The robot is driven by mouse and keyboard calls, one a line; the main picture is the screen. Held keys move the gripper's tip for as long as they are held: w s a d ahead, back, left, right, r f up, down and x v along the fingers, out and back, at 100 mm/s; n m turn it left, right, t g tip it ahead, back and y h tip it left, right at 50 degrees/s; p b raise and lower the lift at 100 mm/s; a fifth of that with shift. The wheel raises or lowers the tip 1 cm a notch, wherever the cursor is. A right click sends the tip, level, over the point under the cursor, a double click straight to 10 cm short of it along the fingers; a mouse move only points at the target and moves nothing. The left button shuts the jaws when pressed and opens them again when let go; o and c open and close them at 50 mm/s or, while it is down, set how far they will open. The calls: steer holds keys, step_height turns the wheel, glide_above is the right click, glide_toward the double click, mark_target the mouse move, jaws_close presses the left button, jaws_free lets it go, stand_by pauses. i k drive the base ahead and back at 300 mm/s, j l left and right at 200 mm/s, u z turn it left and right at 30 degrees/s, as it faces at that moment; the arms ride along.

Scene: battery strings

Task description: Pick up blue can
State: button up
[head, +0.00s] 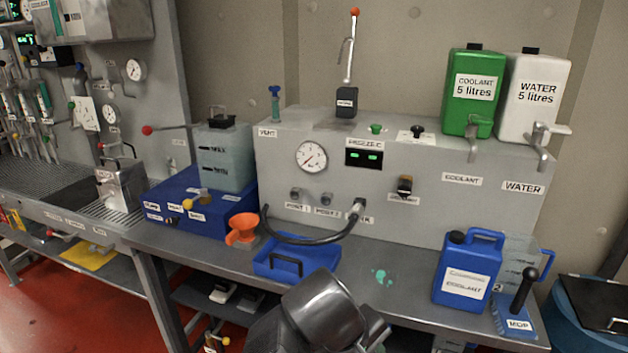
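The blue can (468,268) stands upright on the right part of the grey bench in the head view. It has a blue handle on top, a dark cap at its upper left and a white label reading coolant. A grey link of my arm shows at the bottom middle, left of the can and apart from it in the picture. My gripper's fingers do not show, so I cannot tell where they are relative to the can.
A blue mop stand (515,318) with a black handle and a clear jug (520,258) stand close right of the can. A blue tray (296,262), orange funnel (242,229) and black hose (305,241) lie left. A green spill (383,277) marks the otherwise clear bench between.

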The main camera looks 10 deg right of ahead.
mark_target(468, 270)
steer(key=z, duration=1.55)
